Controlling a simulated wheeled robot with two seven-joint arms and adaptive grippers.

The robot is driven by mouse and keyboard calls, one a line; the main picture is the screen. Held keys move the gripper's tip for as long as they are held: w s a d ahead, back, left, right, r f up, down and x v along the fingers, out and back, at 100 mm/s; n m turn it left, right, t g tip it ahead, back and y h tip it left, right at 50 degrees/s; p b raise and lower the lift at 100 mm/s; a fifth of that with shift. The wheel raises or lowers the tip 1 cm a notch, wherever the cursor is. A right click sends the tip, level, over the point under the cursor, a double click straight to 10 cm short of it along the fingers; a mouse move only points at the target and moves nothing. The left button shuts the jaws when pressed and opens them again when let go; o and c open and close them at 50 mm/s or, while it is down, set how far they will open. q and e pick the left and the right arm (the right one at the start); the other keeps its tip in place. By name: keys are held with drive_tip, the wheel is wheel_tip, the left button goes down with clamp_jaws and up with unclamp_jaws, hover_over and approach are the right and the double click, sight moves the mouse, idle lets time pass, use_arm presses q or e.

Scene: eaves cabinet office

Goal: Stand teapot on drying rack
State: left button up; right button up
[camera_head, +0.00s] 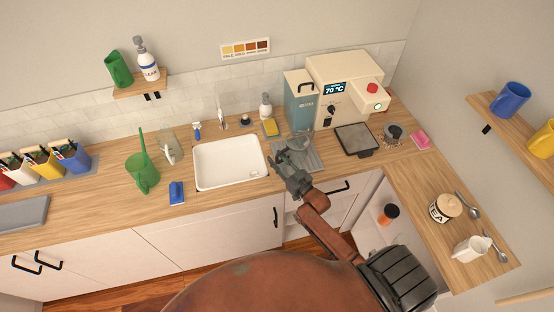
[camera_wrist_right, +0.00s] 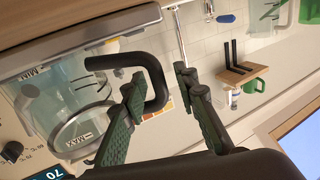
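A clear glass teapot (camera_head: 299,141) stands at the back part of the grey ribbed drying rack (camera_head: 312,158), right of the sink; its base contact is hard to see. In the right wrist view its curved glass (camera_wrist_right: 78,118) and black loop handle (camera_wrist_right: 152,72) show close up. My right gripper (camera_head: 292,172) reaches in from the front, just before the teapot. In the wrist view its fingers (camera_wrist_right: 160,100) are apart, with the handle's bend partly between them; I see no firm grip. My left gripper is not in view.
The white sink (camera_head: 230,185) lies left of the rack. A teal tank (camera_head: 300,112) and cream 70 °C dispenser (camera_head: 345,80) stand behind, with a black tray (camera_head: 356,140) to the right. A green watering can (camera_head: 143,175) and soap bottle (camera_head: 265,106) are further left.

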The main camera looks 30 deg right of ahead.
drive_tip(key=shift+s+r, duration=0.1)
drive_tip(key=shift+s, duration=0.1)
drive_tip(key=s+d+b, duration=0.1)
drive_tip(key=s, duration=1)
drive_tip(key=shift+s+d, duration=0.25)
drive_tip(key=shift+d, duration=0.1)
